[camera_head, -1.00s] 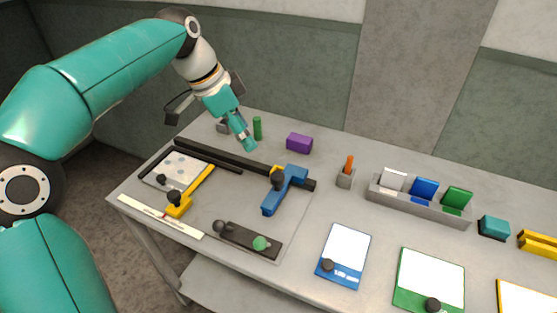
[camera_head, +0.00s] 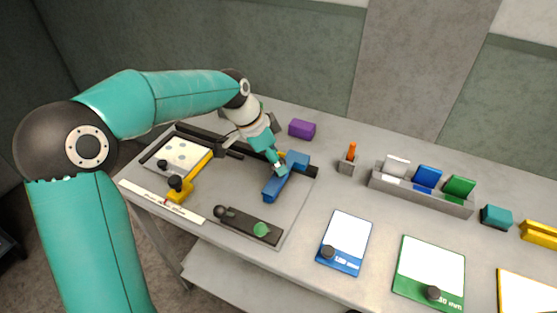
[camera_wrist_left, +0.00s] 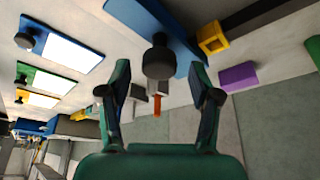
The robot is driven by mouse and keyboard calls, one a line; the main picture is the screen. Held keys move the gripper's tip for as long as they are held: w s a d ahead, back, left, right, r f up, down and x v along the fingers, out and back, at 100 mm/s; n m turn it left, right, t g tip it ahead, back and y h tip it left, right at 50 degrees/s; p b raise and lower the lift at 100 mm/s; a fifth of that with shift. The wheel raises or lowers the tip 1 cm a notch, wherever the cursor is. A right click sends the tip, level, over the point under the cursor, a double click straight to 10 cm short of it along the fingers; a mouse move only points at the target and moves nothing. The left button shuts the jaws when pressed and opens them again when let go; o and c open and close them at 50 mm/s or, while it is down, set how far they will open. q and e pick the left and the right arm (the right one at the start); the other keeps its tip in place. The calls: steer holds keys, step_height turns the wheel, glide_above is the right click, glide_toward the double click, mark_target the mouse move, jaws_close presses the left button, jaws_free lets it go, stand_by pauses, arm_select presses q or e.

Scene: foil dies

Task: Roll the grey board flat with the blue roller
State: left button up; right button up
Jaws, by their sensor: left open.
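The blue roller seems to be the blue bar (camera_head: 270,191) lying across the right part of the fixture; no rolling part can be made out. In the left wrist view the blue bar (camera_wrist_left: 150,20) carries a black knob (camera_wrist_left: 158,58). My left gripper (camera_head: 281,168) is over the bar and hides its knob in the head view. In the wrist view my left gripper (camera_wrist_left: 160,80) is open, its fingers on either side of the knob. The grey board may be the flat grey plate (camera_head: 225,187) under the bar; I cannot tell. My right gripper is out of view.
A purple block (camera_head: 302,129) and an orange-topped holder (camera_head: 347,160) stand behind. Blue (camera_head: 345,243) and green (camera_head: 430,271) framed pads lie right.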

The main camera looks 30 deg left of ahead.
arm_select(q)
steer(key=shift+w+d+f, duration=0.2)
steer(key=shift+f, duration=0.45)
jaws_close()
